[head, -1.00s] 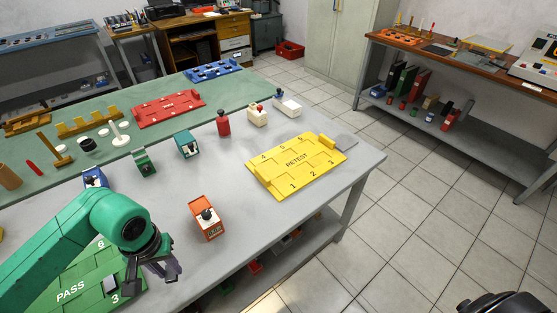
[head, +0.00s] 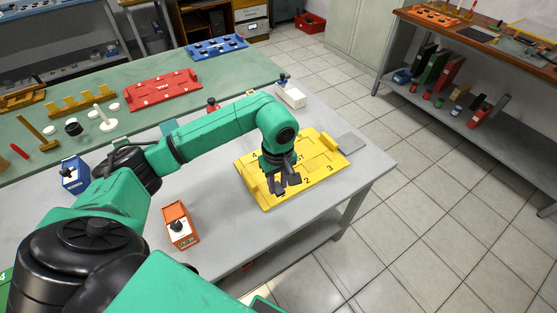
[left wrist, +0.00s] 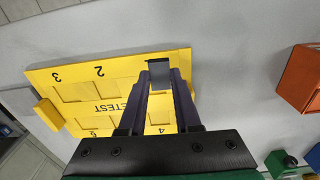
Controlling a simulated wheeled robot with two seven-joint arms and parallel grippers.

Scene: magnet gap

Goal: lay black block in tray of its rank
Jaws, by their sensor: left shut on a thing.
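The yellow RETEST tray (head: 257,187) lies on the grey table, with numbered shallow compartments; its 2, 3 and 4 show in the head view. It also fills the left of the left wrist view (left wrist: 85,112). My left gripper (head: 287,187) points down over the tray's near side, around the end by the 1, which it hides. In the left wrist view its fingers are shut on a small black block (left wrist: 159,75), which shows dark grey at the tips, above the tray's edge area. Whether the block touches the tray I cannot tell. My right gripper is not in view.
An orange box (head: 181,225) with a black knob stands left of the tray. A white box (head: 290,96) stands behind it and a grey plate (head: 350,143) lies at its right. A blue box (head: 74,173) is further left. The table's front edge is close to the tray.

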